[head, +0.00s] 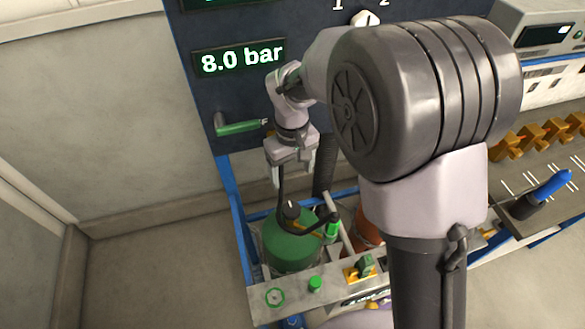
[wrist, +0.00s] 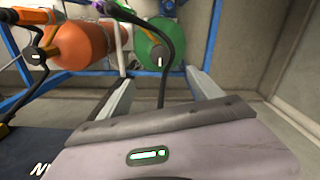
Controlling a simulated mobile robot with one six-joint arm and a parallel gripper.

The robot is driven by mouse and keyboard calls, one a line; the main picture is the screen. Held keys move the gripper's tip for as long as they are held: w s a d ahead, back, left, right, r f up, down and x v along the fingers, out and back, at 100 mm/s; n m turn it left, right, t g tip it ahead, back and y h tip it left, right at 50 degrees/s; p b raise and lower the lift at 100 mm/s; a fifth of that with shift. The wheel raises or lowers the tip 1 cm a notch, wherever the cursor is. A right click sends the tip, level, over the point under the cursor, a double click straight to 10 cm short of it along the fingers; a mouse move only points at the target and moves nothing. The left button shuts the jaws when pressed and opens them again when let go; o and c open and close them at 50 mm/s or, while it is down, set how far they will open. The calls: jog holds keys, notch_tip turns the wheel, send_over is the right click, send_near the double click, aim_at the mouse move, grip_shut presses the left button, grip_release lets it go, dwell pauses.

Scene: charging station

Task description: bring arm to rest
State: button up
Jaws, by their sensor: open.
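My gripper (head: 290,175) points down in front of the dark panel, above the green cylinder (head: 290,246). In the wrist view my gripper (wrist: 162,90) has its two fingers spread wide apart. A black hose (wrist: 168,50) shows between the fingers in that view and runs up from the green cylinder (wrist: 158,45). I cannot tell whether the hose touches a finger. Nothing is seen gripped. My arm's large grey joint hides much of the station's middle in the head view.
A green-handled lever (head: 238,127) is on the panel below the "8.0 bar" display (head: 242,58). An orange cylinder (wrist: 85,45) stands beside the green one in the blue frame (head: 236,200). A bench with brass fittings (head: 540,137) and a blue-handled tool (head: 552,184) is at right. Floor at left is clear.

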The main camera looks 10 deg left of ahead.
jog(key=s+d+r+m+t+y+b, duration=0.1)
jog(key=s+d+r+m+t+b, duration=0.25)
jog(key=d+r, duration=0.55)
jog(key=s+d+r+m+t+b, duration=0.1)
jog(key=s+d+m, duration=0.3)
jog(key=s, duration=0.3)
jog(key=s+d+r+m+t+y+b, duration=0.1)
jog(key=s+d+r+m, duration=0.1)
jog(key=s+d+m, duration=0.3)
jog(key=s, duration=0.3)
jog(key=shift+s, duration=0.15)
